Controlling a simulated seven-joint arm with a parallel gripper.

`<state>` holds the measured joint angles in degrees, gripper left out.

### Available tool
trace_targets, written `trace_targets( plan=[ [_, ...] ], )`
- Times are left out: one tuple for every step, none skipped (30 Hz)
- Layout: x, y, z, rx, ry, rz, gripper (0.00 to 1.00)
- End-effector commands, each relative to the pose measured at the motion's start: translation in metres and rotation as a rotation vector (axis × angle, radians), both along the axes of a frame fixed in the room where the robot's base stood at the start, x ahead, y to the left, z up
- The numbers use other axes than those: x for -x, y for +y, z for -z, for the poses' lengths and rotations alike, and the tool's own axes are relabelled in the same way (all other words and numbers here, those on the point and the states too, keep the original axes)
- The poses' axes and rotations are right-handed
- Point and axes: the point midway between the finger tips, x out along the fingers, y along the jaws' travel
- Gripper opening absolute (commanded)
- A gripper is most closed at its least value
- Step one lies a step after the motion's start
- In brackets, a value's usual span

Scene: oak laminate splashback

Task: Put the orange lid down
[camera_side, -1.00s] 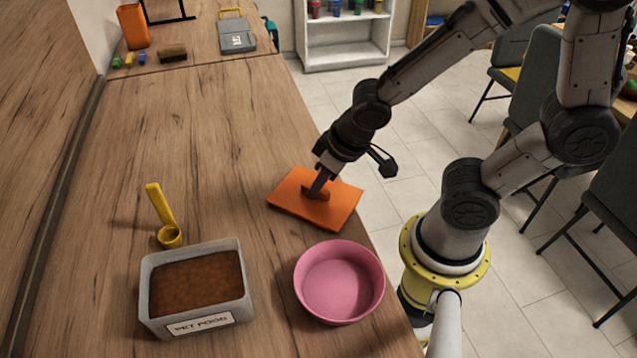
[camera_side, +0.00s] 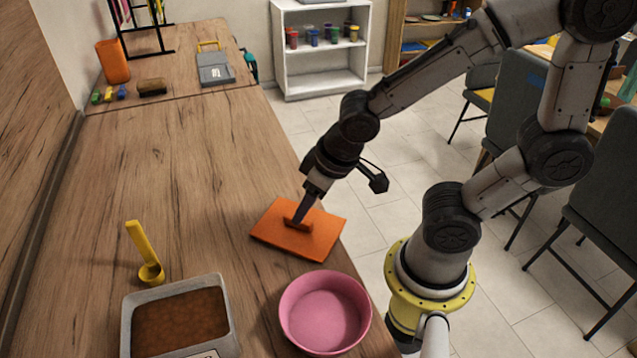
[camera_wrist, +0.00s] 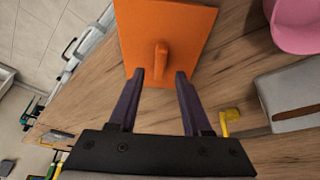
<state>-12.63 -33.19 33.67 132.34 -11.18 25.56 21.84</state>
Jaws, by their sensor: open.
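The orange lid (camera_side: 325,238) lies flat on the wooden counter near its right edge; it fills the top of the wrist view (camera_wrist: 190,25). Its raised orange handle (camera_wrist: 161,60) stands at the middle. My gripper (camera_side: 298,220) is just above the lid at the handle. In the wrist view my gripper (camera_wrist: 160,75) has its two dark fingers apart, with the near end of the handle between the tips and a gap on each side. Nothing is held.
A pink bowl (camera_side: 325,315) stands close in front of the lid. A grey pet-food bin (camera_side: 228,310) and a yellow scoop (camera_side: 140,245) are to the left. The counter (camera_side: 180,170) behind is clear up to the items at the far end.

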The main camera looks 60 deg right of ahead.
Motion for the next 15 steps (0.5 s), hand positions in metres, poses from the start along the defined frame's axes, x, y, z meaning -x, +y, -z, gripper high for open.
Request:
trace_targets(
  plan=[
    [0.003, 0.001, -0.013, -0.001, -0.009, -0.003, 0.49],
    [0.006, 0.001, -0.019, -0.001, -0.009, -0.003, 0.49],
    [0.009, 0.001, -0.026, -0.002, -0.008, -0.003, 0.49],
    [0.012, 0.001, -0.032, -0.002, -0.008, -0.003, 0.49],
    [0.014, 0.001, -0.037, -0.001, -0.008, -0.003, 0.49],
    [0.017, 0.001, -0.045, -0.001, -0.008, -0.003, 0.49],
    [0.019, 0.0, -0.049, -0.001, -0.007, -0.003, 0.49],
    [0.021, 0.0, -0.054, -0.001, -0.006, -0.003, 0.49],
    [0.023, 0.001, -0.059, -0.001, -0.005, -0.003, 0.49],
    [0.025, 0.001, -0.063, -0.001, -0.006, -0.003, 0.49],
    [0.026, 0.001, -0.067, -0.001, -0.005, -0.003, 0.49],
    [0.028, 0.001, -0.07, -0.001, -0.004, -0.003, 0.49],
    [0.029, 0.0, -0.072, -0.001, -0.003, -0.001, 0.49],
    [0.03, 0.0, -0.074, -0.001, -0.002, -0.001, 0.49],
    [0.031, 0.0, -0.077, -0.001, -0.003, -0.001, 0.49]
  ],
)
